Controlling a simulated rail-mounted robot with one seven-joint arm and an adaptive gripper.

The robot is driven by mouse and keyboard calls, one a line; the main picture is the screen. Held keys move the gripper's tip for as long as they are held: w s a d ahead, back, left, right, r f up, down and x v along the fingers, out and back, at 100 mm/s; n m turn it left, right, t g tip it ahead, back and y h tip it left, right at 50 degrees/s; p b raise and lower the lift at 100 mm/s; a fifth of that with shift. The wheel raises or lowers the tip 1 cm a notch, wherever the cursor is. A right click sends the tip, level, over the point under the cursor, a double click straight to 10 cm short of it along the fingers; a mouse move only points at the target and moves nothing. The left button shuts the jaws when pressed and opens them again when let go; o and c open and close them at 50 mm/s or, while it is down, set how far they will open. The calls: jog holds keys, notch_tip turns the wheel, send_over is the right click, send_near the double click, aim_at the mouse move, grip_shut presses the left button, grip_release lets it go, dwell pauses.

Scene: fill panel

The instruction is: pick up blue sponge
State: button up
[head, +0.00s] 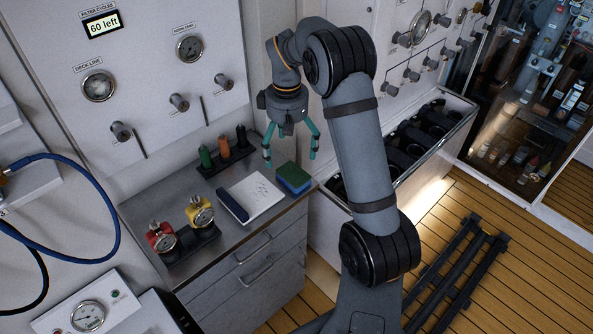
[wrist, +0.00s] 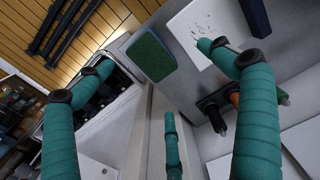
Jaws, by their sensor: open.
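The blue sponge (head: 293,177) lies flat on the right end of the grey counter, its green scouring face up and blue sides showing. In the wrist view the sponge (wrist: 148,60) appears at upper middle, at the counter's edge. My gripper (head: 290,156), with several teal fingers, is open and empty. It hangs fingers-down above the counter's back right part, apart from the sponge. In the wrist view its fingers (wrist: 157,62) are spread wide, and the sponge shows between two of them, farther away.
Left of the sponge lie a white notepad (head: 262,205) and a dark blue case (head: 232,206). A rack of bottles (head: 224,152) stands behind, and red and yellow gauges (head: 162,238) stand at left front. A wall panel (head: 150,60) with knobs rises behind the counter.

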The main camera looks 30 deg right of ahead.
jog(key=d, duration=0.2)
send_over(297, 171)
jog(key=shift+m, duration=0.3)
notch_tip(297, 171, down, 4)
jog(key=shift+f+p, duration=0.2)
jog(key=shift+p, duration=0.1)
jog(key=shift+w+f+p, duration=0.1)
jog(key=shift+f+p, duration=0.95)
jog(key=shift+f, duration=1.7)
jog(key=shift+c, duration=1.4)
jog(key=c, duration=0.6)
